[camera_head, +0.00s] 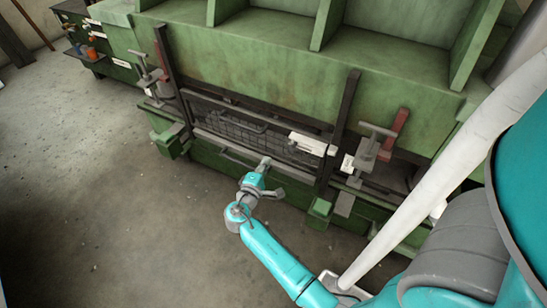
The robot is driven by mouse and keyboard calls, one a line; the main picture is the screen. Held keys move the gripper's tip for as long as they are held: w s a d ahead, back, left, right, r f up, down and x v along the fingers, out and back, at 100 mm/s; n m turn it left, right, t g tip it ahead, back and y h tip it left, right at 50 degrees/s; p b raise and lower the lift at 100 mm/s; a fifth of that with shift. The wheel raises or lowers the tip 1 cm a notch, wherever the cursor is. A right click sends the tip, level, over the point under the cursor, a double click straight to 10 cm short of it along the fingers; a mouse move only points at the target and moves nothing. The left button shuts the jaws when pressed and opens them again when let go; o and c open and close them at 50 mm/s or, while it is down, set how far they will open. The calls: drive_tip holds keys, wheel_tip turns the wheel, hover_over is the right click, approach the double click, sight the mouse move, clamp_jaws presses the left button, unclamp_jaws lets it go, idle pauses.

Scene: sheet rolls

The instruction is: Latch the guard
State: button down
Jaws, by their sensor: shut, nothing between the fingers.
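The guard (228,126) is a dark mesh panel in a frame, low on the front of a green machine between two dark upright posts. A pale bar along its lower edge looks like a rail or handle. A cream block (306,143) sits at the guard's upper right, beside the right post; I cannot tell whether it is the latch. My gripper (264,164) is shut and empty, in front of the guard's lower edge, left of and below the cream block. I cannot tell whether it touches the guard. My wrist hides part of the lower rail.
Grey clamp screws with handles stand left (148,75) and right (370,148) of the guard, with a red lever (394,135) at right. Green blocks (319,212) jut out below. The concrete floor (100,190) at left is clear. A dark cabinet (100,65) stands at back left.

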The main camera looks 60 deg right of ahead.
drive_tip(key=s+d, duration=0.2)
drive_tip(key=d, duration=0.6)
drive_tip(key=shift+d, duration=0.2)
drive_tip(key=shift+r, duration=0.1)
drive_tip(key=shift+s+d, duration=0.2)
drive_tip(key=shift+s, duration=2.15)
